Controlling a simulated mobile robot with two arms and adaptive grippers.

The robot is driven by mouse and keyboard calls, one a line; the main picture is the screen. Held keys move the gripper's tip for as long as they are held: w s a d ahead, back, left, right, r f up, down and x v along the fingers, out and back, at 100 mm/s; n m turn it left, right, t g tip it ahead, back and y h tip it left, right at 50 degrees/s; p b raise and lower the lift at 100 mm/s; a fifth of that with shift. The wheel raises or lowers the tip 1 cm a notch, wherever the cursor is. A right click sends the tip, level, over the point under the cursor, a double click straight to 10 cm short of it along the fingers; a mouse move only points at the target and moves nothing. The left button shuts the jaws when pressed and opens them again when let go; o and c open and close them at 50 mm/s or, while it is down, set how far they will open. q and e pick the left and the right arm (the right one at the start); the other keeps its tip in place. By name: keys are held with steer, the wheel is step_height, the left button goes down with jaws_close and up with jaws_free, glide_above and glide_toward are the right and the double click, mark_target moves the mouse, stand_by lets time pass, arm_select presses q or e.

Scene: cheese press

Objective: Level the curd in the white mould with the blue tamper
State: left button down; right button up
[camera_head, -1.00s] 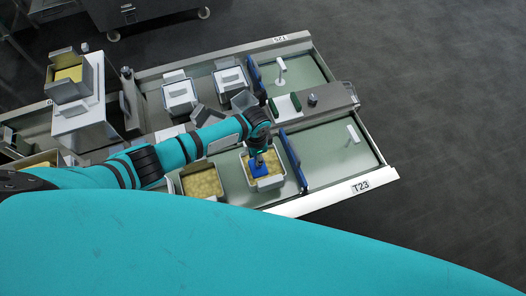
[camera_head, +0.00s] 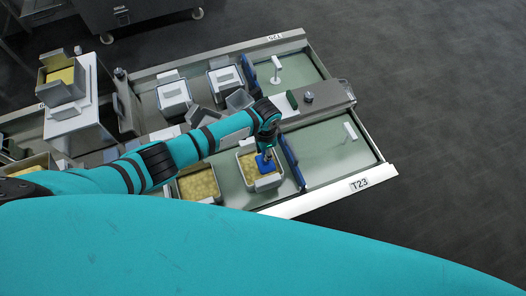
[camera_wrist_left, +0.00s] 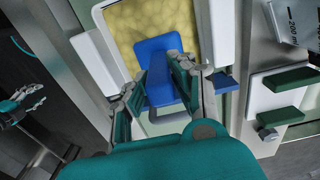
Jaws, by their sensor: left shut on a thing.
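The white mould (camera_head: 242,176), full of pale yellow curd (camera_head: 249,167), stands in the near trough. My left gripper (camera_head: 267,152) is above its right part. The gripper is shut on the blue tamper (camera_head: 265,165), whose flat blue foot is over the curd. In the left wrist view the tamper (camera_wrist_left: 158,46) stands between both fingers, with curd (camera_wrist_left: 135,18) beyond it. Whether the foot touches the curd cannot be told. At the wrist view's left edge, a small teal and grey hand (camera_wrist_left: 20,105), seemingly my right gripper, is too small to read.
A second curd-filled mould (camera_head: 198,184) stands to the left. Lidded white moulds (camera_head: 173,96) and a green-padded part (camera_head: 292,99) lie behind.

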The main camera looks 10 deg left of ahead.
arm_select(q)
steer(key=shift+s+a+r+p, duration=0.1)
steer(key=shift+s+a+p, duration=0.5)
steer(key=shift+a+p, duration=0.35)
steer(key=shift+w+d+f+b, duration=0.25)
steer(key=shift+d+b, duration=0.15)
steer(key=shift+d, duration=0.1)
steer(key=shift+w+d+f+b, duration=0.15)
steer(key=shift+w+d+b, duration=0.15)
steer(key=shift+d, duration=0.2)
steer(key=shift+s, duration=0.1)
steer(key=r+p, duration=1.1)
steer(key=r, duration=0.1)
steer(key=shift+w+p, duration=0.2)
steer(key=shift+p, duration=0.2)
steer(key=shift+f, duration=0.1)
